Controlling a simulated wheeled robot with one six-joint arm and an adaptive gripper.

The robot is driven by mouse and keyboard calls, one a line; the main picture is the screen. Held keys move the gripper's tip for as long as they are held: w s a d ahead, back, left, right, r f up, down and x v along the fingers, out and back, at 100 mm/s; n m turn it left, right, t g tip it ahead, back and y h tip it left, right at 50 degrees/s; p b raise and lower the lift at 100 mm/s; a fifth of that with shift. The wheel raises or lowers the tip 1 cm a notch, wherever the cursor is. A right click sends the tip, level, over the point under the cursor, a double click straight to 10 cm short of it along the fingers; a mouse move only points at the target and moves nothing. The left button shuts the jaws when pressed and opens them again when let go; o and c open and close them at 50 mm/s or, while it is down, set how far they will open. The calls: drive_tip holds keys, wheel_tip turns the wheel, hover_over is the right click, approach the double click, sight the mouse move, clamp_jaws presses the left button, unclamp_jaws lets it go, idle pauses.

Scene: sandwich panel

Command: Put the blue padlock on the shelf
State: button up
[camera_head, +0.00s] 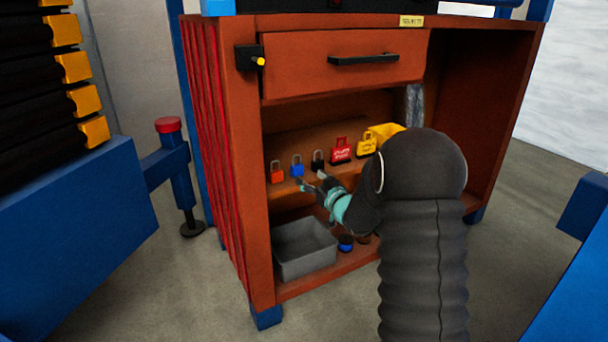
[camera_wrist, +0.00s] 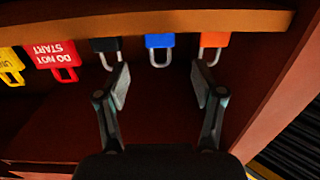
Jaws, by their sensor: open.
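The blue padlock (camera_head: 297,170) stands upright on the shelf (camera_head: 290,140) of the red-brown cabinet, between an orange padlock (camera_head: 277,175) and a black padlock (camera_head: 318,160). My gripper (camera_head: 312,181) is in front of the shelf, close to these padlocks. In the wrist view, the blue padlock (camera_wrist: 159,41) shows beyond the fingertips, centred between them, with its shackle towards the gripper. My gripper (camera_wrist: 160,80) is open and empty there, with a finger on either side and a gap to the padlock.
A red tagged padlock (camera_head: 340,150) and a yellow one (camera_head: 366,143) stand further right on the shelf. A grey bin (camera_head: 303,248) and a small blue item (camera_head: 345,243) are on the cabinet's bottom level. A shut drawer (camera_head: 345,60) is above.

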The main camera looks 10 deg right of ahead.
drive_tip(key=s+d+r+m+g+h, duration=0.2)
drive_tip(key=s+r+h, duration=0.15)
drive_tip(key=s, duration=0.65)
drive_tip(key=s+d+r+m+g+h, duration=0.1)
drive_tip(key=s+d+r+g+h, duration=0.2)
drive_tip(key=s, duration=0.8)
drive_tip(key=s+a+f+g, duration=0.1)
drive_tip(key=s+a+g, duration=0.2)
drive_tip(key=s, duration=1)
drive_tip(key=s+a+f+g, duration=0.1)
drive_tip(key=s+a+g, duration=0.2)
drive_tip(key=s, duration=1)
drive_tip(key=shift+a+m+y, duration=0.35)
drive_tip(key=shift+a+m, duration=0.05)
drive_tip(key=shift+a, duration=0.1)
drive_tip(key=shift+s, duration=0.1)
